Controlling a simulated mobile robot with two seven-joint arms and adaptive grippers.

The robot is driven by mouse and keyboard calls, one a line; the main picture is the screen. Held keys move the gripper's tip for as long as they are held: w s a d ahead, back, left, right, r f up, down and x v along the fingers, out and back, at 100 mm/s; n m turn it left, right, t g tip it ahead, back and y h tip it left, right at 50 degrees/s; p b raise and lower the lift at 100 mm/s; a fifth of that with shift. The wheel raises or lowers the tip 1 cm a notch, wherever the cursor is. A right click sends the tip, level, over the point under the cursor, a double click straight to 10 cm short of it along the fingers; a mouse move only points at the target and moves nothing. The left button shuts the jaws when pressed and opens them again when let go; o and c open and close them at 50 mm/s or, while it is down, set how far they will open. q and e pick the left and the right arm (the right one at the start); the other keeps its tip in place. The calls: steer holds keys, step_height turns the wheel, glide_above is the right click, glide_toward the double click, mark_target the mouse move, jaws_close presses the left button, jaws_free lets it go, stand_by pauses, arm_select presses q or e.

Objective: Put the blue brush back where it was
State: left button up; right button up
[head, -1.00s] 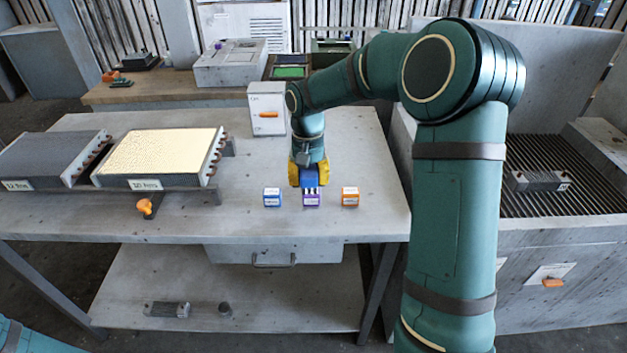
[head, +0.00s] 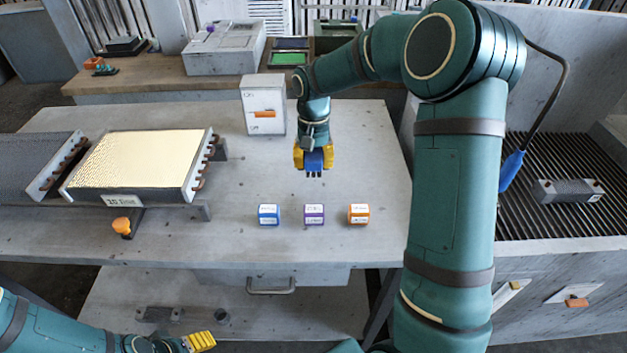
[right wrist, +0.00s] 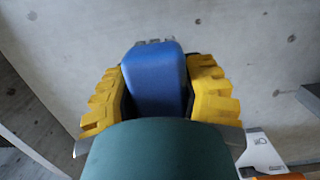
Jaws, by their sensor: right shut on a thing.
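The blue brush (head: 314,160) is in my right gripper (head: 314,158), its short dark bristles pointing down toward the near side. In the right wrist view the blue brush body (right wrist: 157,80) sits between the yellow fingers of my right gripper (right wrist: 157,90). The brush is above or at the grey table; I cannot tell if it touches. In front of it, apart, stand three small labelled blocks in a row: blue (head: 269,214), purple (head: 314,214) and orange (head: 358,214). My left gripper (head: 201,341) is at the lower left, its opening unclear.
A white switch box (head: 264,105) with an orange lever stands behind the brush, to the left. A finned coil (head: 140,165) on a rack fills the table's left. A blue handle (head: 512,170) hangs on a cable over the slatted bench (head: 480,200) at right. The table's middle is clear.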

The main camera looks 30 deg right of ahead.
mark_target(314, 186)
steer(key=shift+f+b, duration=0.6)
steer(key=shift+f, duration=2.45)
steer(key=shift+f, duration=0.15)
steer(key=o, duration=1.2)
steer(key=shift+c, duration=0.2)
steer(key=r+p, duration=0.1)
steer(key=r, duration=0.3)
steer(key=w+r+p, duration=0.1)
steer(key=r, duration=0.3)
steer(key=r+p, duration=0.1)
steer(key=r, duration=0.3)
steer(key=shift+w+d+r, duration=0.1)
steer(key=shift+w+d, duration=0.05)
steer(key=shift+d, duration=0.25)
